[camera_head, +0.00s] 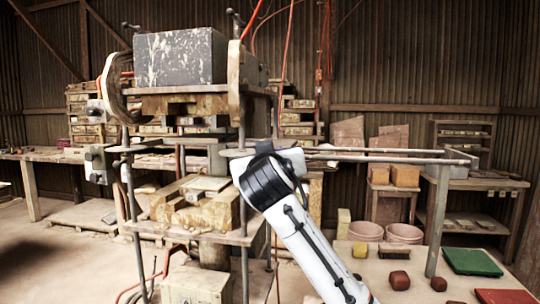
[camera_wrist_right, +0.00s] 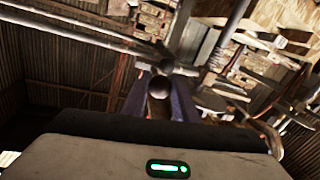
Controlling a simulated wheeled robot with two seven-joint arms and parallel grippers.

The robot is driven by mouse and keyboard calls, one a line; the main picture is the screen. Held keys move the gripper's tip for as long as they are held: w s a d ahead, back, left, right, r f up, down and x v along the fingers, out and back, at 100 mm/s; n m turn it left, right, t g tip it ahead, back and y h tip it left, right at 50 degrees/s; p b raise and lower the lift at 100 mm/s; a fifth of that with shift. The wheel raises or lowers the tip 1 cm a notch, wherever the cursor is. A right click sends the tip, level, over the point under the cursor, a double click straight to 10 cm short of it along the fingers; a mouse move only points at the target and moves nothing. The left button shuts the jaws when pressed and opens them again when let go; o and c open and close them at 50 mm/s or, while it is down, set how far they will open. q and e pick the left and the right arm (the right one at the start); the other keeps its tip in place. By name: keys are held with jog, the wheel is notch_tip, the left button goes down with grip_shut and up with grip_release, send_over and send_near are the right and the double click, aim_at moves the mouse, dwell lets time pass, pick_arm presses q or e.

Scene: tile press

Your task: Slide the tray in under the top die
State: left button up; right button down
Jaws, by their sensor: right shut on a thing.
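The press stands left of centre in the head view, with a grey speckled block (camera_head: 180,58) on top. A brown stepped piece that looks like the top die (camera_head: 185,104) hangs beneath it. A thin grey slab, perhaps the tray (camera_head: 205,140), shows at rail height below; its outline is unclear. My right gripper (camera_head: 262,148) is at the press's right side, its fingers mostly hidden behind my wrist. In the right wrist view my right gripper (camera_wrist_right: 160,95) is shut on a round dark bar end, seemingly a handle (camera_wrist_right: 159,87). My left gripper is not in view.
Two rails (camera_head: 390,154) run right from the press to a post (camera_head: 438,222). Wooden blocks (camera_head: 205,205) sit on the press's lower shelf.

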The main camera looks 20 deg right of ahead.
jog(key=c, duration=1.5)
grip_release()
jog(key=shift+w+a, duration=0.1)
jog(key=shift+a, duration=0.1)
jog(key=shift+c, duration=0.2)
jog(key=shift+o, duration=0.5)
jog(key=shift+w, duration=0.1)
jog(key=b+v, duration=0.2)
jog(key=v, duration=0.8)
jog(key=shift+s, duration=0.25)
